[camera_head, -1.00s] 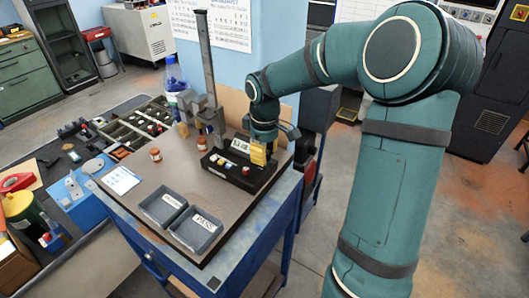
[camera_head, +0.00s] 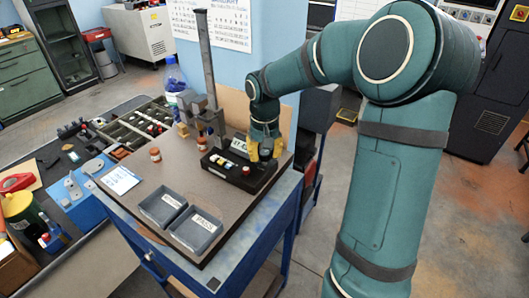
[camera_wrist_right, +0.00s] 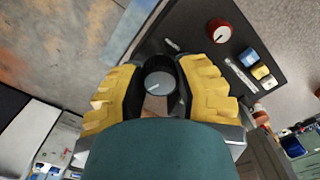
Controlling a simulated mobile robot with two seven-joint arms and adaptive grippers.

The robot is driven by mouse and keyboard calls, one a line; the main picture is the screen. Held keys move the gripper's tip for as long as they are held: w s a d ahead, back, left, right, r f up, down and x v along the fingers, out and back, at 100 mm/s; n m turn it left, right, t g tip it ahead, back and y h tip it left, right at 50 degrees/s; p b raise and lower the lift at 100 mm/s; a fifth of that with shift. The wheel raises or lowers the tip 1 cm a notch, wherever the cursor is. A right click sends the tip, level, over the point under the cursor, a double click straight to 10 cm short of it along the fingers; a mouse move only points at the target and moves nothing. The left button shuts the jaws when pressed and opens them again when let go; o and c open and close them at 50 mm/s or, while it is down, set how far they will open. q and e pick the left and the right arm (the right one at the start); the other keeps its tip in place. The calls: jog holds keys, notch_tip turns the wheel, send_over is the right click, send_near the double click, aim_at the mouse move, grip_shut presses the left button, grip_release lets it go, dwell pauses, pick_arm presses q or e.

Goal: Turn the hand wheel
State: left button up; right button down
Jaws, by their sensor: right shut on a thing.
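The hand wheel (camera_wrist_right: 158,84) appears to be the round dark grey knob with a pale pointer mark on its top, seen in the wrist view between the fingers. My right gripper (camera_wrist_right: 160,92) has yellow finger pads on both sides of it and is shut on it. In the head view my right gripper (camera_head: 264,151) points down at the right end of the black control box (camera_head: 238,176), and its fingers hide the wheel there. My left gripper is not in view.
A red knob (camera_wrist_right: 219,32) and blue and yellow buttons (camera_wrist_right: 254,64) sit beside the wheel on the box. Two grey trays (camera_head: 197,230) lie at the bench front. A tall metal column (camera_head: 205,65) stands behind the box. A small red-brown jar (camera_head: 155,155) stands left of it.

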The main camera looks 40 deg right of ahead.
aim_at(264, 152)
jog(key=m, duration=0.5)
jog(key=shift+m, duration=0.4)
dwell(0.4)
jog(key=c, duration=0.6)
grip_release()
notch_tip(264, 152, up, 12)
